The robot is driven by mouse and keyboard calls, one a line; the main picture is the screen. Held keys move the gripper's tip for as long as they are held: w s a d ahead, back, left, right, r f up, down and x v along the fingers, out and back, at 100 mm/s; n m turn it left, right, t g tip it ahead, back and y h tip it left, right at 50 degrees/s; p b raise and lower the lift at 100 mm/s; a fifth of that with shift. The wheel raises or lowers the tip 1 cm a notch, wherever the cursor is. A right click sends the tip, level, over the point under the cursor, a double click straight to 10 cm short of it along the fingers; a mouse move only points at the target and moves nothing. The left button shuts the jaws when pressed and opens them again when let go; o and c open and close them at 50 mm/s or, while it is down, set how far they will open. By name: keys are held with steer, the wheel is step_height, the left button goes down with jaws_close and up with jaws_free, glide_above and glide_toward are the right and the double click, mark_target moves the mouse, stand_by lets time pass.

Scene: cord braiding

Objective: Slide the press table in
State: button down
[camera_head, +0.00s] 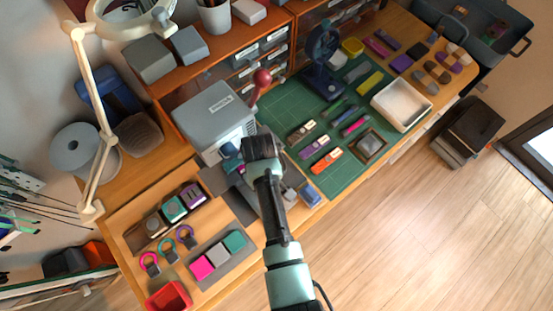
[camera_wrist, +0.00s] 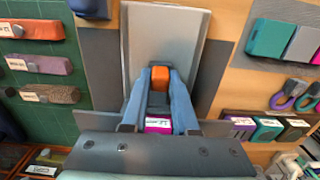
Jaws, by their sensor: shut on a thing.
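The grey press (camera_head: 216,118) with its red-knobbed lever (camera_head: 262,77) stands at the back of the bench in the head view. My gripper (camera_wrist: 160,82) is shut on an orange grip (camera_wrist: 160,73), which seems to belong to the press table. In the wrist view a flat grey plate (camera_wrist: 164,32) runs out beyond the grip; I cannot tell whether it is the table or its base. A magenta block with a white label (camera_wrist: 158,124) shows between my fingers. My arm hides the table and the gripper's fingertips in the head view.
A tray (camera_head: 172,262) with dies and ring-handled tools lies left of my arm. A green mat (camera_head: 298,108) with labelled tools lies to the right. Small grey and blue blocks (camera_head: 310,194) sit close to my arm. A white tray (camera_head: 401,103) stands farther right.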

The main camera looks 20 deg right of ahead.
steer(key=shift+w+a, duration=0.2)
steer(key=shift+w, duration=0.35)
steer(key=shift+w+a, duration=0.15)
steer(key=shift+w, duration=0.4)
steer(key=c, duration=0.7)
jaws_free()
steer(key=shift+r, duration=0.15)
steer(key=shift+r, duration=3.65)
steer(key=shift+s+f, duration=0.1)
